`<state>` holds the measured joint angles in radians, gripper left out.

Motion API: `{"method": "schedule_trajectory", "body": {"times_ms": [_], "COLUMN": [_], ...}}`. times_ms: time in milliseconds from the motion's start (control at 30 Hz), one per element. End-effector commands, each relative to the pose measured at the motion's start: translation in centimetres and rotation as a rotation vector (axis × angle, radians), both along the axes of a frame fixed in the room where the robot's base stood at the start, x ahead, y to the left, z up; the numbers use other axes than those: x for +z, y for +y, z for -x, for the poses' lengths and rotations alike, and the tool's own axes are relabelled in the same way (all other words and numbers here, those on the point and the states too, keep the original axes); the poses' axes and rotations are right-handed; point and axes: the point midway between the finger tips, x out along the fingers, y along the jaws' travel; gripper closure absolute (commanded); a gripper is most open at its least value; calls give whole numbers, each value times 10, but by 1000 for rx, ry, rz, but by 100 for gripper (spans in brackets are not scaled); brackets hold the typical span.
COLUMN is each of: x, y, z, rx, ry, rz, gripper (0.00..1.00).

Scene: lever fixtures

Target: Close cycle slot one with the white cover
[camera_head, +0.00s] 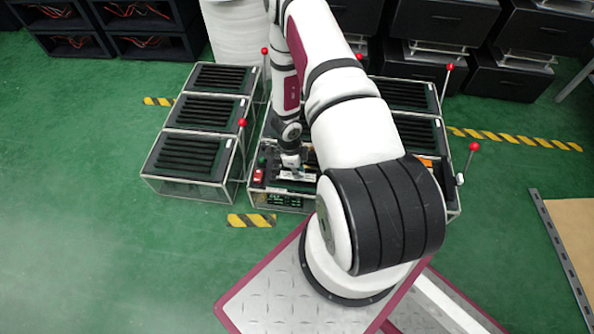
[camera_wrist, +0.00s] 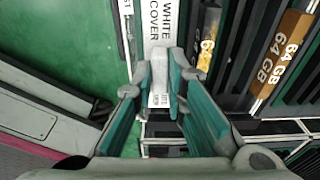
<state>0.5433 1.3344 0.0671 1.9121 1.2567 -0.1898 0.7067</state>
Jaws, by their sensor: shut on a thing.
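The white cover (camera_wrist: 161,22) is a narrow white strip lettered "WHITE COVER" at the top middle of the wrist view. My gripper (camera_wrist: 160,72) is shut on the cover's raised grey-white grip, with one teal-lined finger on each side. In the head view my gripper (camera_head: 291,163) points down over the middle fixture, with the cover (camera_head: 297,176) small and pale beneath it. I cannot tell whether the cover is seated or held just above the fixture. Cycle slot one cannot be told apart by any label in these views.
A brown "64 GB" module (camera_wrist: 282,55) and a black module with a yellow label (camera_wrist: 208,38) stand right of the cover. A red-knobbed lever (camera_head: 242,123) rises left of the middle fixture, another (camera_head: 473,147) at right. Black-slotted boxes (camera_head: 188,157) flank it. Green floor is clear at left.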

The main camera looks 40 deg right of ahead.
Motion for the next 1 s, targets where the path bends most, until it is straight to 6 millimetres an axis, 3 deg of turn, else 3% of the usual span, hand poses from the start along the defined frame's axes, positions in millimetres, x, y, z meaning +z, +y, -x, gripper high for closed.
{"method": "schedule_trajectory", "body": {"times_ms": [1000], "x": [-11], "y": [0], "z": [0], "rx": [-1], "ry": [0], "rz": [0], "gripper": [100]}}
